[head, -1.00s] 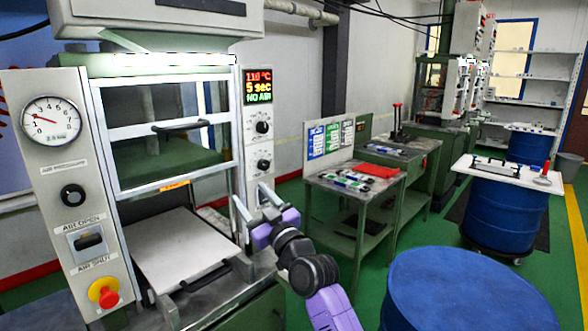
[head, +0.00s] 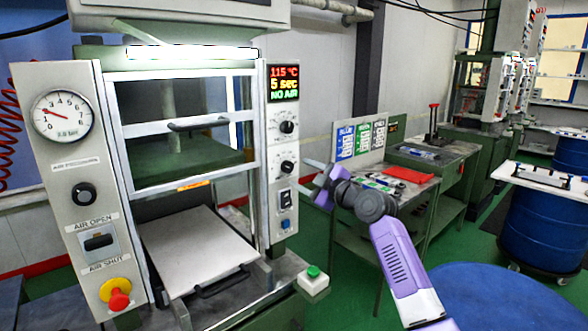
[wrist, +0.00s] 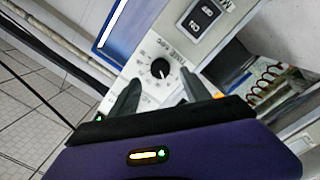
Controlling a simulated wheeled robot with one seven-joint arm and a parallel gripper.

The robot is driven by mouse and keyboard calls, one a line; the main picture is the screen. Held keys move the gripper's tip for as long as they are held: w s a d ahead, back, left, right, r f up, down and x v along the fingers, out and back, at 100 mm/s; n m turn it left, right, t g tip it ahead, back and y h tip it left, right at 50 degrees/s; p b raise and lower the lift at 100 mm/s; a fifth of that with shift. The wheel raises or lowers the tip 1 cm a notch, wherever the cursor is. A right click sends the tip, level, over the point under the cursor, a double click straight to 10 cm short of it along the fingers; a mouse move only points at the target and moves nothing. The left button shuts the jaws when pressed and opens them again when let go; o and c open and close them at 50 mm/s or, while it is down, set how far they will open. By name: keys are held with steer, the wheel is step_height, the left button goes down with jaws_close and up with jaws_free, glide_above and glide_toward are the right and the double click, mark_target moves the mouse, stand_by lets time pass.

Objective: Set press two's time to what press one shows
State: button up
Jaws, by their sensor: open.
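The near press has a display (head: 284,83) reading 115 °C, 5 sec and NO AIR. Below it are an upper black dial (head: 287,127) and a lower black dial (head: 287,167). In the wrist view, a black dial (wrist: 160,68) labelled TIME sec lies just beyond my fingertips, with a rocker switch (wrist: 201,17) beside it. My gripper (head: 312,180) is to the right of the lower dial in the head view. In the wrist view my gripper (wrist: 160,80) is open and empty, one finger on each side of the dial. Contact cannot be told.
A second press (head: 490,80) stands at the back right, its readout too small to read. A green button box (head: 313,280) is below my gripper. Work tables (head: 340,190) with a red cloth (head: 405,174) and blue drums (head: 545,225) stand to the right.

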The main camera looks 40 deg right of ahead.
mark_target(289, 168)
steer(key=shift+w+p, duration=0.35)
steer(key=shift+w, duration=2.55)
steer(key=shift+c, duration=0.3)
jaws_close()
